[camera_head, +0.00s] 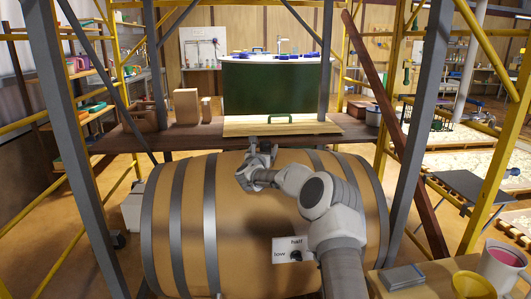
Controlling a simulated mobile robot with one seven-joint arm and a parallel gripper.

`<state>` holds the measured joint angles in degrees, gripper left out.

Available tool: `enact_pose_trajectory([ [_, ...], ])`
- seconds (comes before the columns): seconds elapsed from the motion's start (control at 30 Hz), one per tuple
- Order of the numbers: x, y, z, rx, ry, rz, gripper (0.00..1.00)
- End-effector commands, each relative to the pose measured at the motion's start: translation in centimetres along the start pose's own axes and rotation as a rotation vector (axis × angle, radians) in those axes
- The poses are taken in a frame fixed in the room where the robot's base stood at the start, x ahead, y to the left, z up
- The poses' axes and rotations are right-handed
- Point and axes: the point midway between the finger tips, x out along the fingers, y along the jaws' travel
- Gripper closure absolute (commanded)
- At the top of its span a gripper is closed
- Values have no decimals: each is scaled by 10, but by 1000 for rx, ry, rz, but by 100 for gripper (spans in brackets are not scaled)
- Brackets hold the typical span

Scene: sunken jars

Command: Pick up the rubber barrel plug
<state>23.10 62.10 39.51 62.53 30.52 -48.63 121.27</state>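A large tan barrel (185,225) with dark hoops lies on its side in the centre. My arm reaches over it from the lower right. My gripper (259,160) is at the barrel's upper surface, left of the arm's wrist. Its fingers are small in view, and I cannot tell if they are open, shut or touching anything. I cannot make out a rubber plug for certain; the surface under the gripper is hidden. A small dark round piece (296,256) sits by a white label (281,249) reading "half" and "low" on the barrel's near side.
Yellow and grey scaffold posts (425,110) rise on both sides of the barrel.

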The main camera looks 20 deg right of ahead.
Motion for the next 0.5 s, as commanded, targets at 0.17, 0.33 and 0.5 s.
enact_pose_trajectory([
  [0.17,0,0,0,0,0,0,47],
  [0.33,0,0,0,0,0,-1,78],
  [0.5,0,0,0,0,-1,-1,100],
])
